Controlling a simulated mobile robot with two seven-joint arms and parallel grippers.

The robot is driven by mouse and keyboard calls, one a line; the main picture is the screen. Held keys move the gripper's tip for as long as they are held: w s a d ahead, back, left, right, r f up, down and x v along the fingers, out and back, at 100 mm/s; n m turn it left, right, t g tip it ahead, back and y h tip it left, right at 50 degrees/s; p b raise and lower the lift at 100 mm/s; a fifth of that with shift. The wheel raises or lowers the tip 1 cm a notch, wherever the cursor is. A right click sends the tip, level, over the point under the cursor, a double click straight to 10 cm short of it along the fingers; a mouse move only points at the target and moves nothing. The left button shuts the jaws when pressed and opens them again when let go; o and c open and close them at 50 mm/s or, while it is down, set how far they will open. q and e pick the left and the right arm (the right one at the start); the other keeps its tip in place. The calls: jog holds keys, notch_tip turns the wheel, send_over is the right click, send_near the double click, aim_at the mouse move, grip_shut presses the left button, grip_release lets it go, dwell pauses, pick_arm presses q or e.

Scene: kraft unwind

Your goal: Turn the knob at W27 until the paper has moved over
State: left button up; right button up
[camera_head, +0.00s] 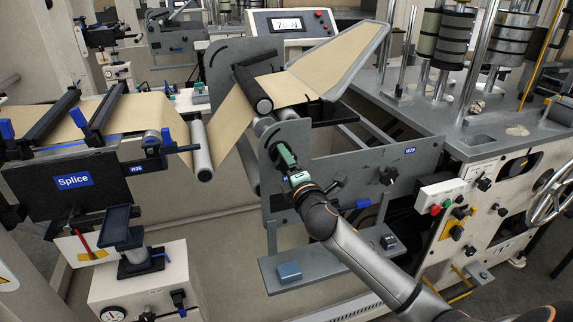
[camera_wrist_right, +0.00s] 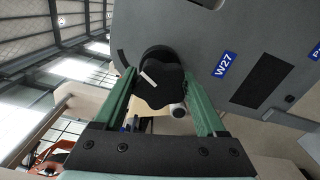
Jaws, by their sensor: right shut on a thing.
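The black lobed knob (camera_wrist_right: 163,88) with a white mark sits on the grey side plate (camera_wrist_right: 215,40) beside the blue W27 label (camera_wrist_right: 224,64) in the right wrist view. My right gripper (camera_wrist_right: 160,80) has its green fingers on both sides of the knob and is shut on it. In the head view my right gripper (camera_head: 286,157) is at the grey plate below the rollers, and it hides the knob. The brown kraft paper (camera_head: 335,58) runs over a black roller (camera_head: 252,89) and down past a silver roller (camera_head: 201,150). My left gripper is not in view.
The Splice table (camera_head: 72,180) stands at the left, with a pedestal (camera_head: 130,240) in front of it. A display (camera_head: 290,23) is behind the paper. A control box with coloured buttons (camera_head: 440,198) and a handwheel (camera_head: 553,195) are at the right. A grey shelf (camera_head: 325,265) lies below my arm.

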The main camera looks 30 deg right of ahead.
jog(key=m, duration=0.5)
jog(key=shift+m, duration=0.4)
jog(key=m+p, duration=0.1)
jog(key=m, duration=0.4)
jog(key=o, duration=1.3)
jog(key=p+v, duration=0.2)
jog(key=v, duration=0.5)
jog(key=shift+p, duration=0.4)
